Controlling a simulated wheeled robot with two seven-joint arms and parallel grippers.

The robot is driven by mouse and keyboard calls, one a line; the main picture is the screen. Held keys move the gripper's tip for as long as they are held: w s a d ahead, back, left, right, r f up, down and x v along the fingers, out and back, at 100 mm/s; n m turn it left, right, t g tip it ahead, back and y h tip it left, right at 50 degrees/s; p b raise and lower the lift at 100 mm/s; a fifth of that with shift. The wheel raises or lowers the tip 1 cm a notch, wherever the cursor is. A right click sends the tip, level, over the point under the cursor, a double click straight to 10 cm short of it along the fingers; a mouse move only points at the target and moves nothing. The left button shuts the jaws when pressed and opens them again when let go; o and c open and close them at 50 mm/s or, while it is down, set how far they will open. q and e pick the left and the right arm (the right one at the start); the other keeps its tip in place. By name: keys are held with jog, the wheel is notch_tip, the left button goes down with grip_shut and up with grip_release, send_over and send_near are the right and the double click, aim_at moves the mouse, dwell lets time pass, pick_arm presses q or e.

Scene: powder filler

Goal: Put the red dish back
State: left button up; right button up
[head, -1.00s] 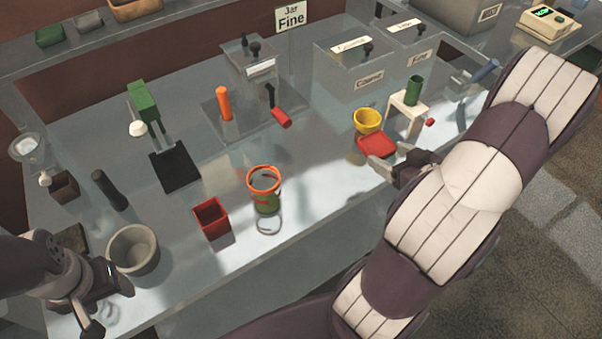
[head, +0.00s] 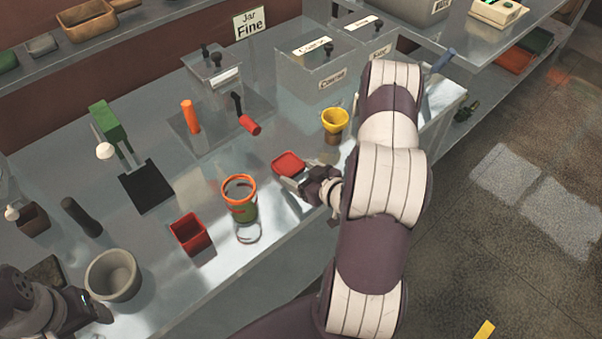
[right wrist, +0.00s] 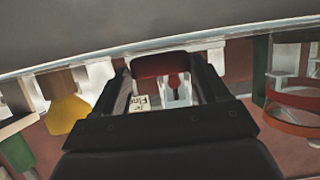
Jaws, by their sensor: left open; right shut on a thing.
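The red dish (head: 288,164) is a small, shallow, square-looking tray. My right gripper (head: 303,177) is shut on its near right side and holds it over the front part of the metal bench; the exact height is hard to tell. In the right wrist view the red dish (right wrist: 160,65) shows between the two dark fingers. My left gripper (head: 98,318) is open at the lower left, near the grey bowl and partly cut off by the frame edge.
Left of the dish stand an orange-rimmed green jar (head: 239,198) and a red square box (head: 188,233). A yellow cup (head: 335,121) is behind right. An orange-handled tool (head: 191,117) and lidded bins (head: 322,75) stand further back. A grey bowl (head: 113,275) is front left.

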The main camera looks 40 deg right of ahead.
jog(key=shift+w+f, duration=0.1)
jog(key=shift+f, duration=0.15)
jog(key=o, duration=1.1)
